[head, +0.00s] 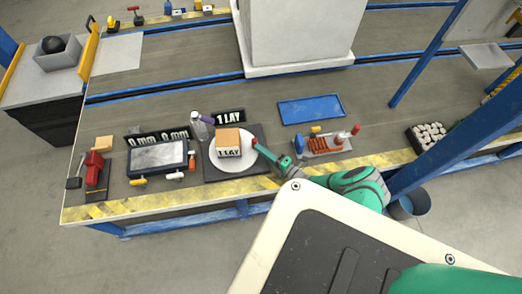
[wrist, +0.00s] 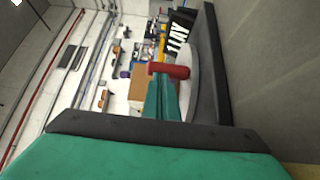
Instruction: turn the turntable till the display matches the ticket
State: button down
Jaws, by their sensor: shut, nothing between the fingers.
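The white round turntable (head: 217,160) sits on a dark square base (head: 262,172); it also shows in the wrist view (wrist: 193,88). A tan-topped block (head: 228,138) stands on it, with a front label reading "1 LAY". A black sign (head: 230,116) behind it also reads "1 LAY"; I cannot tell which is display or ticket. A red peg (head: 255,142) stands at the disc's right edge and shows in the wrist view (wrist: 170,70). My gripper (head: 262,150) is shut and empty, its fingertips right beside the peg; I cannot tell if they touch.
Left of the turntable is a grey-topped device (head: 158,156) with signs reading "0 mm" behind it. A clear bottle (head: 199,128) stands close behind the disc. A tool tray (head: 325,146) and a blue tray (head: 311,109) lie to the right. A blue post (head: 428,55) rises at right.

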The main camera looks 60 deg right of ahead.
aim_at(262, 164)
jog(key=shift+a, duration=0.15)
jog(key=shift+s+a, duration=0.1)
jog(key=shift+a, duration=0.2)
jog(key=s+a, duration=0.2)
jog(key=shift+a, duration=0.3)
jog(key=s+d, duration=0.4)
jog(key=d, duration=0.1)
jog(key=s+d, duration=0.2)
jog(key=d, duration=0.1)
